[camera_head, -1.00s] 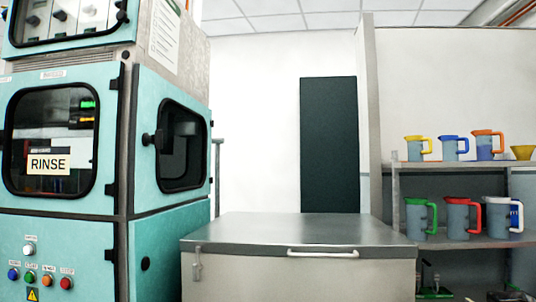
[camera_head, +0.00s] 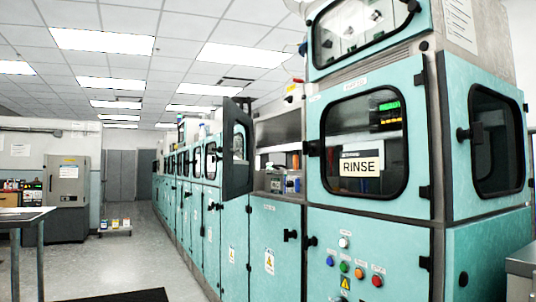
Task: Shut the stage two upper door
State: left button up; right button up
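A long row of teal machine modules runs from the right foreground back to the left. One upper door (camera_head: 238,147) with a dark frame and a window stands swung open, sticking out from the row towards the aisle. Beside it is the open upper compartment (camera_head: 279,150), with small bottles or containers inside. I cannot read a stage number on this door. The other upper doors farther along look shut, though they are small. Neither of my grippers is in view.
The nearest module has a RINSE sign (camera_head: 360,165) and coloured buttons below. Clear floor (camera_head: 140,262) lies left of the row, with a dark mat (camera_head: 125,296). A table (camera_head: 22,215) and a grey cabinet (camera_head: 67,198) stand at the left.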

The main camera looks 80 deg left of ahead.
aim_at(237, 175)
jog(key=k+j+u, duration=0.1)
jog(key=u, duration=0.3)
jog(key=k+j+u, duration=0.1)
jog(key=u, duration=0.25)
jog(key=j+u, duration=0.2)
jog(key=u, duration=0.2)
jog(key=k+j+u, duration=0.1)
jog(key=u, duration=0.25)
jog(key=j+u, duration=0.3)
jog(key=j, duration=0.3)
jog(key=j+u, duration=0.3)
jog(key=j, duration=0.9)
jog(key=i+j, duration=0.15)
jog(key=i, duration=0.2)
